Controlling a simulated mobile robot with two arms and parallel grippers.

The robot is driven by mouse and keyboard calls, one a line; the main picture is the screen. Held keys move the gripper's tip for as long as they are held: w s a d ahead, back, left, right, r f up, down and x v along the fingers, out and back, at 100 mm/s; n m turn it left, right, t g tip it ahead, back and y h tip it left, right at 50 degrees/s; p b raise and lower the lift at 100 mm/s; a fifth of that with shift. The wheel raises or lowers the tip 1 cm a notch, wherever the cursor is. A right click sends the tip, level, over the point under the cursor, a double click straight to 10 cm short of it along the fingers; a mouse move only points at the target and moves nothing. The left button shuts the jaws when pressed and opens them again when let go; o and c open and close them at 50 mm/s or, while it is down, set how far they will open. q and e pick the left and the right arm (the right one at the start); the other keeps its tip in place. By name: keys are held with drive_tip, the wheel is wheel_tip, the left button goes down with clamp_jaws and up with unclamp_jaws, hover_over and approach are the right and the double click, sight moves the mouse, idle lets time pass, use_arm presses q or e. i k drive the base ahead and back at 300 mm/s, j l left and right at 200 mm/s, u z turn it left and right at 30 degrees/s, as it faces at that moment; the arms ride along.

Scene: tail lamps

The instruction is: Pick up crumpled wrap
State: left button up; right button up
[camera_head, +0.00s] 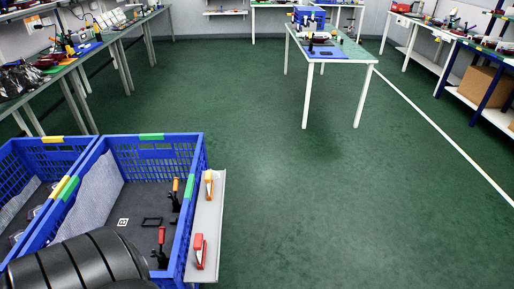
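A whitish, textured sheet that looks like wrap (93,194) leans along the left inner wall of the right blue crate (153,147). A similar pale sheet (17,207) shows in the left blue crate (50,151), partly cut off. Dark, shiny crumpled material (20,82) lies on the left workbench; I cannot tell whether it is wrap. Neither of my grippers is in view. A large black ribbed rounded shape at the bottom left hides the near part of the crates.
A grey side shelf (205,225) on the right crate holds an orange-and-white tool (209,184) and a red one (198,250). Orange- and red-handled clamps stand inside that crate. A white-legged table (337,62) stands ahead. Green floor (300,190) is clear between.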

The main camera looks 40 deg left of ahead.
sight(215, 175)
drive_tip(key=i+l+u, duration=0.2)
drive_tip(key=i, duration=0.25)
drive_tip(key=i+l+u, duration=0.2)
drive_tip(key=i, duration=0.25)
